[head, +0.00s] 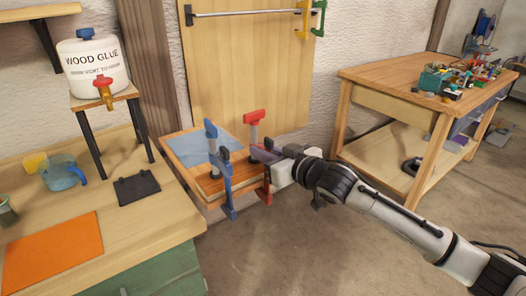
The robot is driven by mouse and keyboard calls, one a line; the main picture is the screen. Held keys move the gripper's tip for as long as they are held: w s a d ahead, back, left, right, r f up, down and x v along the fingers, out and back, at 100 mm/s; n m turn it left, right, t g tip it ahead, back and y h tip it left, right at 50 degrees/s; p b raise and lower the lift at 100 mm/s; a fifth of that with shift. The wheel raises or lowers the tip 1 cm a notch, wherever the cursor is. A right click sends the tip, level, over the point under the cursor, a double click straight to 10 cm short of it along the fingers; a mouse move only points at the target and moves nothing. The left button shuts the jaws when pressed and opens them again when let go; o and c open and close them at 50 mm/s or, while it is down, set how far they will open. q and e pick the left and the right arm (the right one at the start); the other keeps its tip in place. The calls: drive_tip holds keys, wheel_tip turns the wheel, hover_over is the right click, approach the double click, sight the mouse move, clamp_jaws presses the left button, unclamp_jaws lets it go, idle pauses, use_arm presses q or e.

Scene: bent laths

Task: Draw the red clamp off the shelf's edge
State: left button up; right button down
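The red clamp (254,118) sits on the edge of the small wooden shelf (214,186), its red handle standing above the board and its frame reaching down past the front edge. My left gripper is not in view.
A blue clamp (225,180) is on the same shelf edge, just left of the red one. A blue cloth or sheet (195,148) lies on the shelf. A workbench with a glue jug (92,66) stands left. Another table (400,80) stands right, with open floor between.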

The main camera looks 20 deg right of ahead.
drive_tip(key=shift+r, duration=0.15)
drive_tip(key=shift+s+d, duration=0.1)
drive_tip(key=shift+s, duration=0.05)
drive_tip(key=f+p+v, duration=0.2)
drive_tip(key=p+v, duration=0.1)
drive_tip(key=v, duration=0.6)
drive_tip(key=shift+s, duration=0.35)
idle(0.8)
drive_tip(key=shift+d+r, duration=0.1)
